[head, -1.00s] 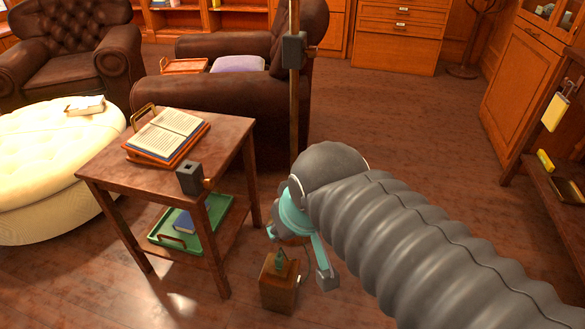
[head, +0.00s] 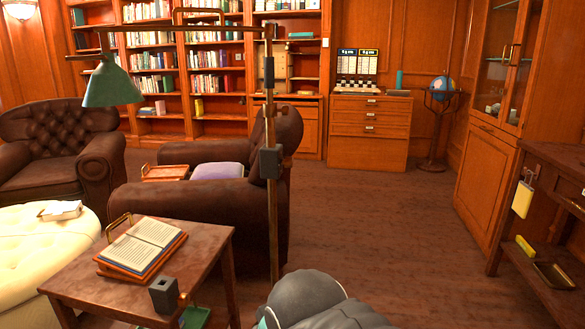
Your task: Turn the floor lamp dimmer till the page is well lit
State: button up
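The floor lamp has a brass pole (head: 273,225) and a green shade (head: 110,84) on an arm reaching left, above and behind the book. Dark blocks sit on the pole: an upper block (head: 268,72) and a lower block (head: 270,162). I cannot tell which part is the dimmer. The open book (head: 155,233) rests on an orange stand on the side table (head: 205,235); its pages look fairly bright. My arm shows at the bottom, right of the pole's foot. My gripper is below the picture's edge, and the lamp's base is hidden there too.
A dark holder (head: 164,295) is on the side table's front edge. A brown armchair (head: 215,205) stands behind the pole, a cream ottoman (head: 40,255) at left. A dark desk (head: 553,230) stands at right. Open wooden floor (head: 390,220) lies between.

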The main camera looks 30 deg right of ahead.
aim_at(288, 162)
jog(key=u, duration=0.2)
jog(key=k, duration=0.55)
jog(key=u, duration=0.6)
jog(key=k, duration=0.7)
jog(key=z, duration=0.5)
jog(key=i, duration=0.65)
jog(key=z, duration=0.5)
jog(key=i, duration=0.95)
jog(key=u, duration=0.45)
